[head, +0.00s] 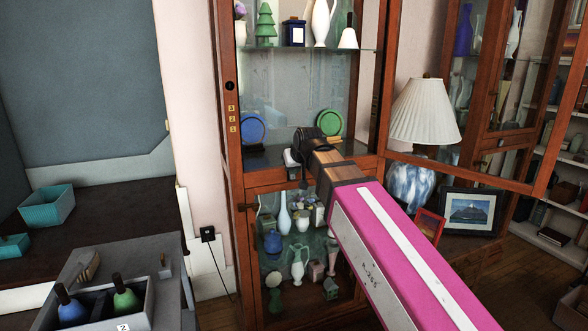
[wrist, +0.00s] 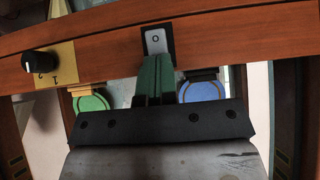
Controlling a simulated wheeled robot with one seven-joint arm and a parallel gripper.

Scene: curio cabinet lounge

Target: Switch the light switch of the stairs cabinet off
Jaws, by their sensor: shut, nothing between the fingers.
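A small grey rocker switch (wrist: 155,40) in a black frame, with a round mark on it, sits on the wooden rail of the cabinet in the wrist view. My gripper (wrist: 158,62) is shut and empty, with its dark green fingers pointing at the switch. The fingertips overlap the switch's lower edge; I cannot tell whether they touch it. In the head view my gripper (head: 293,158) is at the middle of the wooden glass cabinet (head: 240,175), in front of the shelf with the plates. The switch is hidden there behind my gripper.
A black knob (wrist: 39,63) on a brass plate is on the same rail. A green plate (head: 329,122) and a blue plate (head: 253,128) stand behind. A white-shaded lamp (head: 423,112) and a framed picture (head: 472,213) are to the right. An open tray (head: 125,305) is at lower left.

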